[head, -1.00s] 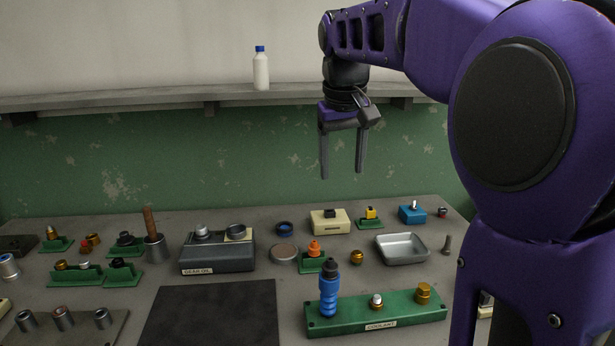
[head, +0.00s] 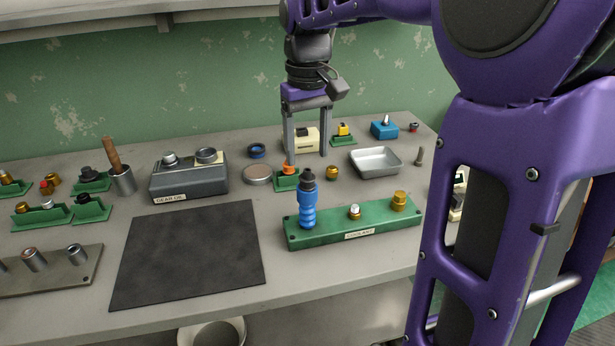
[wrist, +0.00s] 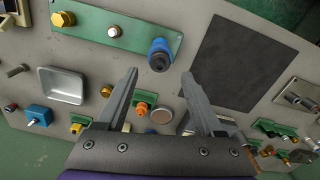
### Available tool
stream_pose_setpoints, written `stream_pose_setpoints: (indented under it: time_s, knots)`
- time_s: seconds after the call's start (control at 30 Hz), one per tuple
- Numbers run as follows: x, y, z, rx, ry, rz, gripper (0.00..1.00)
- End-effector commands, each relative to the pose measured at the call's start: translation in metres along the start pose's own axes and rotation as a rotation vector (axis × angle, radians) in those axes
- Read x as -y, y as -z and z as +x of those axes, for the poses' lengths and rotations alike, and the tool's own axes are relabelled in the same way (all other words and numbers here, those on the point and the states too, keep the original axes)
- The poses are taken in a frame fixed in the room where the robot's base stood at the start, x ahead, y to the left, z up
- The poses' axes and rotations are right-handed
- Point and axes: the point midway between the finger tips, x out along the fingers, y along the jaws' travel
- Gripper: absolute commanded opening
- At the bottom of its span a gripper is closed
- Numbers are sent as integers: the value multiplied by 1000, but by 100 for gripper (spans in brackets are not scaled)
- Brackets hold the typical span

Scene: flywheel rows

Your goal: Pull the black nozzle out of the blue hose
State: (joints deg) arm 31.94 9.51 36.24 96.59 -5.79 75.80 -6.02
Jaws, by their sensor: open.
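The blue hose (head: 307,214) stands upright at the left end of the green coolant block (head: 375,222). The black nozzle (head: 307,182) sits in its top end. In the wrist view the black nozzle (wrist: 158,62) is seen nearly end-on, with the blue hose (wrist: 160,45) around and behind it. My gripper (head: 306,158) points down with its two fingers apart and empty. In the head view its fingertips appear just above and behind the nozzle. In the wrist view the nozzle shows ahead of the gap between the fingertips (wrist: 160,73), apart from both.
The coolant block also carries a white-topped fitting (head: 354,212) and a brass fitting (head: 399,201). A metal tray (head: 376,161), an orange-topped piece (head: 288,171) and a gear oil box (head: 188,180) stand behind. The dark mat (head: 190,255) at left is bare.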

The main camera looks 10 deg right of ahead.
Motion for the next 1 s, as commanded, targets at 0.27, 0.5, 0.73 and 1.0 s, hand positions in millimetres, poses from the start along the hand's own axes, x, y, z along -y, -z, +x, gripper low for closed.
stream_pose_setpoints:
  time_s: [0.27,0.5,0.73,1.0]
  knots:
    - [0,0,47,2,0,1,69]
    - [0,0,60,0,0,1,69]
    - [0,0,60,-1,0,1,69]
    - [0,0,60,-1,0,1,24]
